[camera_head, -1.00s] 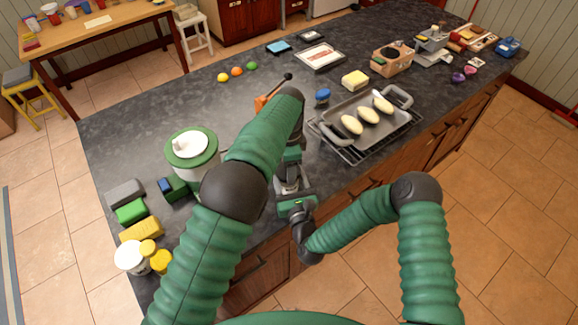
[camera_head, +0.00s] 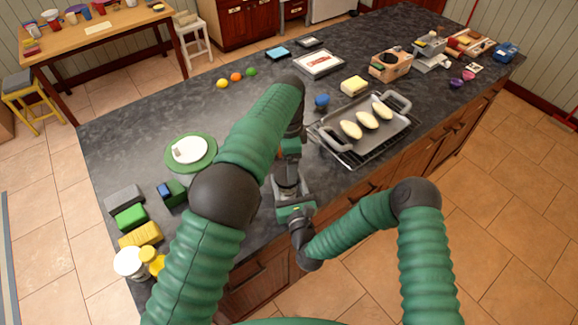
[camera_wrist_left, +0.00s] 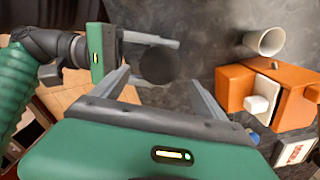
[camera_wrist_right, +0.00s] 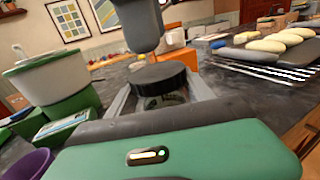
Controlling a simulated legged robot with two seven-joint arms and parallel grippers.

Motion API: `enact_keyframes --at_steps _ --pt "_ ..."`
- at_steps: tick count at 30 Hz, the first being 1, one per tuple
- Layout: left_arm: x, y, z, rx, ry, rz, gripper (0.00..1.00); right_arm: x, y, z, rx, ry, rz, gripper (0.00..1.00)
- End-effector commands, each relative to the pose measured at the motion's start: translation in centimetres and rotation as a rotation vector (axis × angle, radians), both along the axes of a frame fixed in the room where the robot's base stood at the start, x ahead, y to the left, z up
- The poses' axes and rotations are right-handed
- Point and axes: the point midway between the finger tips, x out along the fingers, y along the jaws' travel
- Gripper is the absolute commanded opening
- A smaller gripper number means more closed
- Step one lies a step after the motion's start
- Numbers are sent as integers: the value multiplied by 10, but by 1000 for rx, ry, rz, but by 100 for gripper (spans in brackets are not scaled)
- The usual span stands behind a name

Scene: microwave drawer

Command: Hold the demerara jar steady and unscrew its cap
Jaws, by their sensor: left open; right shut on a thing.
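The demerara jar shows its round black cap in the right wrist view (camera_wrist_right: 158,78), upright between my right fingers; its dark cap also shows in the left wrist view (camera_wrist_left: 158,66). My right gripper (camera_head: 290,192) is shut on the jar's body, low over the counter's front edge. My left gripper (camera_wrist_left: 157,88) is open, its fingers pointing toward the cap from above. I cannot tell whether they touch the cap. In the head view the jar is mostly hidden by my left arm and grippers.
An orange box-shaped appliance (camera_wrist_left: 275,95) and a white cup (camera_wrist_left: 265,42) stand close to my left gripper. A tray of pale rolls (camera_head: 366,125) on a rack is to the right. A green-and-white scale (camera_head: 188,152) and several blocks (camera_head: 131,217) are left.

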Motion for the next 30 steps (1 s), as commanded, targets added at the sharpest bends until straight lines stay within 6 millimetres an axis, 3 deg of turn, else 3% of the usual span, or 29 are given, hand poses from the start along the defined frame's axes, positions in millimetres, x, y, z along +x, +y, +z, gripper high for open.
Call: enact_keyframes --at_steps 6,8,21,30 --pt "-1 5 27 -1 -1 -268 83 0 0 0 -1 1 -1 0" --pt "-1 6 28 0 1 -310 83 0 0 0 -1 0 -1 0" --pt "-2 6 -41 1 3 -322 83 0 0 0 0 0 -1 0" --pt "-2 6 -49 0 1 -322 83 0 0 0 0 0 -1 0"
